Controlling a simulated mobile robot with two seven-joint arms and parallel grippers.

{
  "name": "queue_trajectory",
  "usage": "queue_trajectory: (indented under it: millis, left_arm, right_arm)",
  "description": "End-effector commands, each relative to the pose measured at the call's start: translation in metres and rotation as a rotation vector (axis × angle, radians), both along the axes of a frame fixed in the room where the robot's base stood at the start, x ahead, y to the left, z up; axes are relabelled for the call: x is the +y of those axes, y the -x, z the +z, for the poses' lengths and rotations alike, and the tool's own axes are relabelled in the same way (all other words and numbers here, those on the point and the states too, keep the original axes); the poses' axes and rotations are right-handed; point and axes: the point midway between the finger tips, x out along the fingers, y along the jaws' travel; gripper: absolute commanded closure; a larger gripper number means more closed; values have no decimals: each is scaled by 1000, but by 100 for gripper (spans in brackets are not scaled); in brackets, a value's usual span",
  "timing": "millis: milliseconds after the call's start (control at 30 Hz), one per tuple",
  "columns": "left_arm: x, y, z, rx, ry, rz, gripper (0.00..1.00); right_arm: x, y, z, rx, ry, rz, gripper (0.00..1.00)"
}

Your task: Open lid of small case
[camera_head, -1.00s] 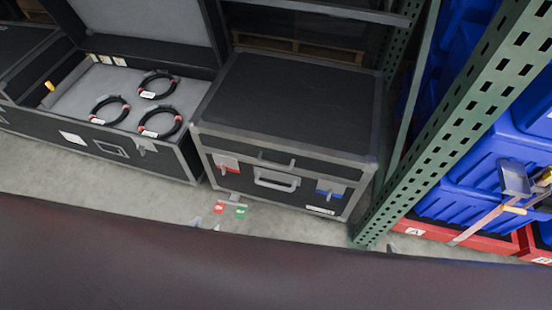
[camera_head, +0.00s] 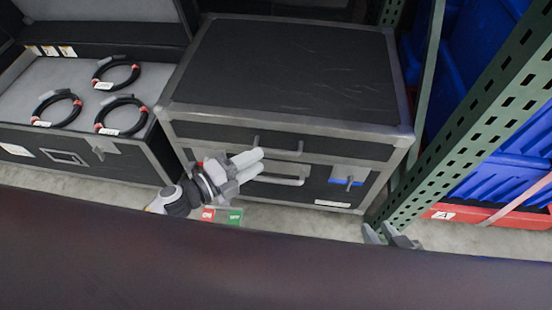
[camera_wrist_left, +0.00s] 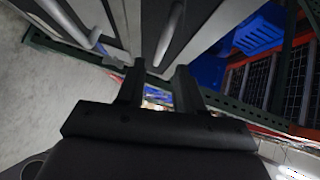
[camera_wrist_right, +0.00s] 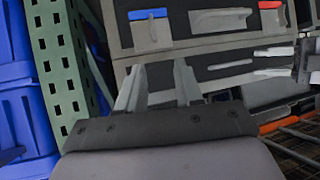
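The small case (camera_head: 285,70) stands in the middle of the head view, black with grey edges, its lid down. A thin lid handle (camera_head: 278,147) runs across its upper front, with a carry handle (camera_head: 283,180) below. The blue latch (camera_head: 350,178) is at the right; the left, red latch is mostly hidden by my left gripper. My left gripper (camera_head: 254,164) is open in front of the case, near the lid handle's left end. A bar lies ahead between its fingers in the left wrist view. My right gripper (camera_head: 394,238) is low at the right; the right wrist view shows its fingers apart and empty, facing the case front.
An open case (camera_head: 63,160) with several coiled cables (camera_head: 117,73) stands at the left. A green rack post (camera_head: 470,130) and blue totes (camera_head: 515,165) stand close at the right. A dark edge fills the bottom of the head view.

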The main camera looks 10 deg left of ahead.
Motion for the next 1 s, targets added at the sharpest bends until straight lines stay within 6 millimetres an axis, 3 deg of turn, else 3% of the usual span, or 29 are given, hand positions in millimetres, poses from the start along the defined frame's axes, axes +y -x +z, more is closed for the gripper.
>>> queue_trajectory:
  millis: [500,867,1000]
  left_arm:
    - [-45,-45,-10,-7,-7,-7,64]
    - [-50,-49,-10,-6,-7,-7,64]
    - [-50,-49,-10,-6,-8,-6,100]
  right_arm:
    - [8,-1,-1,-19,-3,21,65]
    - [12,-3,6,-34,-13,24,65]
    - [12,-4,6,-33,-12,23,65]
